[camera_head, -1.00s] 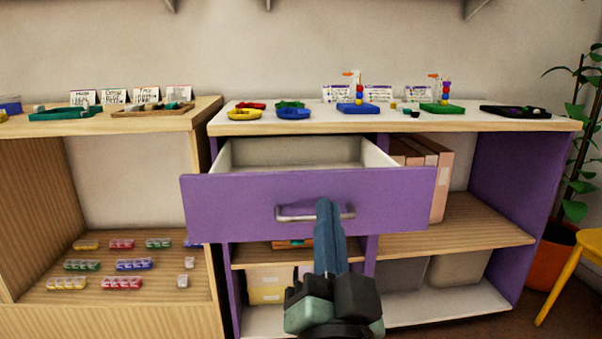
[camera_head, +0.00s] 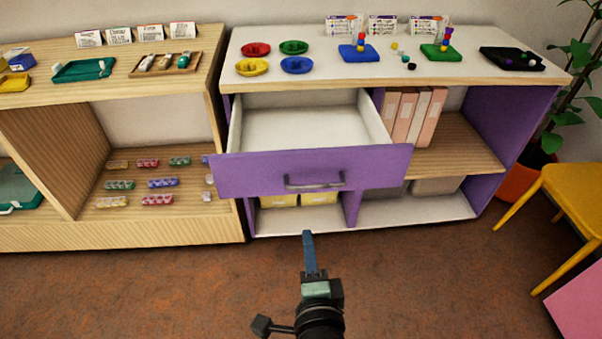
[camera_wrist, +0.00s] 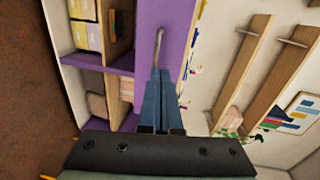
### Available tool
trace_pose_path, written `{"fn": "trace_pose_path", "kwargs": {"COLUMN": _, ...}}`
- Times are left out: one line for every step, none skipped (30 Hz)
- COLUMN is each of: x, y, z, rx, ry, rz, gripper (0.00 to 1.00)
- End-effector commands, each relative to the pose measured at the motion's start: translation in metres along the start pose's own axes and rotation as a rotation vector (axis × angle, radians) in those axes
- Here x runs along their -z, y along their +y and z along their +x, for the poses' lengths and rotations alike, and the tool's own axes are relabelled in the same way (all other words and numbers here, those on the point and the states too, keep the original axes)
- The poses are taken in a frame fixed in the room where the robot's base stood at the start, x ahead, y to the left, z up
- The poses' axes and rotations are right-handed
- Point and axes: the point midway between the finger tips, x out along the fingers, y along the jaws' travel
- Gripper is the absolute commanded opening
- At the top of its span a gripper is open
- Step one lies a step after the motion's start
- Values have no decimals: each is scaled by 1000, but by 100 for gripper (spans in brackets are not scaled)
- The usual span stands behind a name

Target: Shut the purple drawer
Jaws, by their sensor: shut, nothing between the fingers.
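The purple drawer (camera_head: 250,172) stands pulled out from the shelf unit, and its white inside (camera_head: 305,128) shows empty from above. Its grey bar handle (camera_head: 314,181) is on the front panel. My gripper (camera_head: 307,234) is below the handle in the head view, in front of the unit and apart from the drawer as far as I can tell. Its blue fingers are together with nothing between them. In the wrist view the fingers (camera_wrist: 160,75) point toward the purple drawer front (camera_wrist: 150,45) and the handle (camera_wrist: 157,42); the gap is hard to judge.
The white-topped unit (camera_head: 480,70) carries coloured bowls, bead boards and cards. A wooden shelf unit (camera_head: 190,95) adjoins at left. A yellow stool (camera_head: 570,200) and a potted plant (camera_head: 520,180) stand at right. The brown floor (camera_head: 150,290) in front is clear.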

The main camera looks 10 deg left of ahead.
Motion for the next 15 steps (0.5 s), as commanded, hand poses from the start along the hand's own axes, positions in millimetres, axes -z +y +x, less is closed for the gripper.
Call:
{"fn": "trace_pose_path", "kwargs": {"x": -1, "y": -2, "z": -3, "rx": -12, "ry": -2, "rz": 19, "gripper": 0}}
{"fn": "trace_pose_path", "kwargs": {"x": -1, "y": -1, "z": -4, "rx": -16, "ry": -3, "rz": 28, "gripper": 0}}
{"fn": "trace_pose_path", "kwargs": {"x": -1, "y": 1, "z": -4, "rx": -19, "ry": -4, "rz": 36, "gripper": 0}}
{"fn": "trace_pose_path", "kwargs": {"x": -1, "y": 2, "z": -4, "rx": -21, "ry": -4, "rz": 40, "gripper": 0}}
{"fn": "trace_pose_path", "kwargs": {"x": -1, "y": 2, "z": -3, "rx": -21, "ry": -4, "rz": 42, "gripper": 0}}
{"fn": "trace_pose_path", "kwargs": {"x": -1, "y": 3, "z": 0, "rx": -21, "ry": -4, "rz": 43, "gripper": 0}}
{"fn": "trace_pose_path", "kwargs": {"x": -1, "y": 4, "z": 2, "rx": -21, "ry": -4, "rz": 43, "gripper": 0}}
{"fn": "trace_pose_path", "kwargs": {"x": -1, "y": 4, "z": 5, "rx": -21, "ry": -4, "rz": 42, "gripper": 0}}
{"fn": "trace_pose_path", "kwargs": {"x": -2, "y": 4, "z": 10, "rx": -20, "ry": -4, "rz": 41, "gripper": 0}}
{"fn": "trace_pose_path", "kwargs": {"x": -2, "y": 4, "z": 14, "rx": -19, "ry": -5, "rz": 41, "gripper": 0}}
{"fn": "trace_pose_path", "kwargs": {"x": -2, "y": 4, "z": 19, "rx": -19, "ry": -5, "rz": 42, "gripper": 0}}
{"fn": "trace_pose_path", "kwargs": {"x": -2, "y": 4, "z": 26, "rx": -18, "ry": -5, "rz": 41, "gripper": 0}}
{"fn": "trace_pose_path", "kwargs": {"x": -2, "y": 4, "z": 31, "rx": -19, "ry": -5, "rz": 40, "gripper": 0}}
{"fn": "trace_pose_path", "kwargs": {"x": -2, "y": 5, "z": 37, "rx": -19, "ry": -5, "rz": 40, "gripper": 0}}
{"fn": "trace_pose_path", "kwargs": {"x": -2, "y": 4, "z": 44, "rx": -18, "ry": -5, "rz": 40, "gripper": 0}}
